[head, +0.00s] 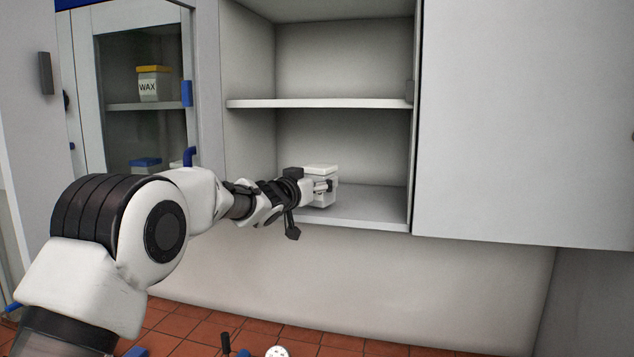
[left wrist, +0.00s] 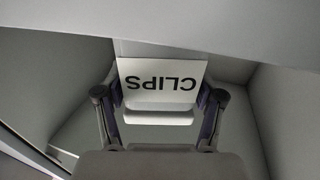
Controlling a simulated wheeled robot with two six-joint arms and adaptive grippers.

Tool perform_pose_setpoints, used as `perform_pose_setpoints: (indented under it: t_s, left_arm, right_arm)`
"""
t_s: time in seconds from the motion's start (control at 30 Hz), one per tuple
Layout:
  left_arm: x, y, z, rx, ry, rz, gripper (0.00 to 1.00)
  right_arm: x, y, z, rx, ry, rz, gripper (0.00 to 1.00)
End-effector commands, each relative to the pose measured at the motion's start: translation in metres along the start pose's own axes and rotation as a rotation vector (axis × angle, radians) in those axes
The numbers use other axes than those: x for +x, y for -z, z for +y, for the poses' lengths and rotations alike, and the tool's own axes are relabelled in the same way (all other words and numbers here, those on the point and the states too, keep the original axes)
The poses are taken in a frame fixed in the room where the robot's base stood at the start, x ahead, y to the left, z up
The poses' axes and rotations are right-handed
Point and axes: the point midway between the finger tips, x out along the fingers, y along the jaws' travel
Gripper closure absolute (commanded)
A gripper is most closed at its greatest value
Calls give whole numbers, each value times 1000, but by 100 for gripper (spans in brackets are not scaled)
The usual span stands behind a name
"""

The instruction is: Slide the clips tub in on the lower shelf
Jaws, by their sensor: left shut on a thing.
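The clips tub (head: 322,171) is a small white tub with a white lid. It is at the lower shelf (head: 375,207) of the open cabinet, below the middle shelf board. My left gripper (head: 322,187) is shut on it from the front left. In the left wrist view the tub's label (left wrist: 161,82) reads CLIPS upside down, between the two fingers of my left gripper (left wrist: 160,105). I cannot tell whether the tub's base touches the shelf. My right gripper is not in view.
The middle shelf board (head: 320,103) runs above the tub and is bare. A closed grey door (head: 525,120) stands right of the opening. A glass-fronted cabinet on the left holds a WAX tub (head: 153,84) with a yellow lid. The lower shelf is clear to the right.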

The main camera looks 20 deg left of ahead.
Motion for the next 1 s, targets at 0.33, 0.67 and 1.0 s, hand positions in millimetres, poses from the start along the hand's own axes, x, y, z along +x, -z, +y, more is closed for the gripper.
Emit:
perform_pose_setpoints:
  t_s: [0.33,0.67,1.0]
  left_arm:
    - [0,-4,0,0,0,1,75]
    - [0,-6,0,0,0,1,3]
    - [-6,-6,0,-2,0,-1,3]
  right_arm:
    - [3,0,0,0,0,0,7]
    - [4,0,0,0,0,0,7]
    - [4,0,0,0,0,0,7]
